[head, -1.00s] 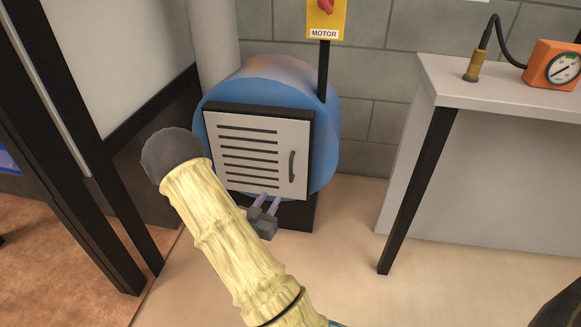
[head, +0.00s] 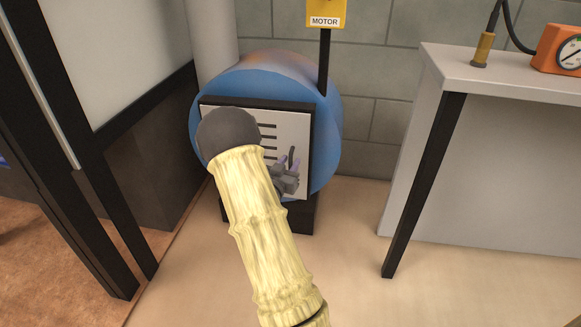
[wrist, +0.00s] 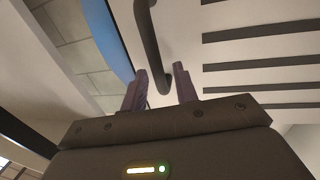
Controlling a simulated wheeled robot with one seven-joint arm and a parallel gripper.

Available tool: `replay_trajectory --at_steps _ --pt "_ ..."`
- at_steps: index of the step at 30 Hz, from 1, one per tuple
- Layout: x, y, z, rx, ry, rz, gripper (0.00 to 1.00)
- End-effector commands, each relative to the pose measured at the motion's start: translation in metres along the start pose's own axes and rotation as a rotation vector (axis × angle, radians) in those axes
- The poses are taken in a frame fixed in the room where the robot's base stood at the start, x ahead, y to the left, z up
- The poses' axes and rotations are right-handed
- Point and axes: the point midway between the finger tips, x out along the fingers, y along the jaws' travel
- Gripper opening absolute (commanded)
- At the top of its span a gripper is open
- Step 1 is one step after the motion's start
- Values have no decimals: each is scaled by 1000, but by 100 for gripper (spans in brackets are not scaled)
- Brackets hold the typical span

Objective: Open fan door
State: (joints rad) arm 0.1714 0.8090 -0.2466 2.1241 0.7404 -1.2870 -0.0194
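The fan door (head: 296,125) is a pale, slotted panel in a black frame on the front of a round blue fan housing (head: 328,120). It looks shut. Its dark bar handle (head: 291,158) is upright on the door's right side. My gripper (head: 288,162) is in front of the door at the handle, and my arm hides the door's left part. In the wrist view, the two fingers of my gripper (wrist: 160,88) are apart, and the lower end of the handle (wrist: 150,45) shows between their tips. I cannot tell whether either finger touches it.
A grey bench (head: 500,80) with a black leg (head: 425,185) stands to the right, holding an orange gauge (head: 558,50). A dark frame post (head: 75,130) stands to the left. The floor (head: 345,250) between fan and bench is clear.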

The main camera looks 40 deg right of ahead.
Motion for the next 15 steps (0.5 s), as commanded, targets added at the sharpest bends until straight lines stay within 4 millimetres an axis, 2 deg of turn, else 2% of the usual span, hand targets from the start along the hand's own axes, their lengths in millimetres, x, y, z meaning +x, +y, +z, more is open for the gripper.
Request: replay_trajectory --at_steps 4,12,13,15 --pt "12 0 0 0 1 -1 29" --pt "14 0 -1 -1 -1 -1 29" --pt "14 0 -1 -1 -1 -1 27" --pt "14 0 -1 -1 -1 -1 14"
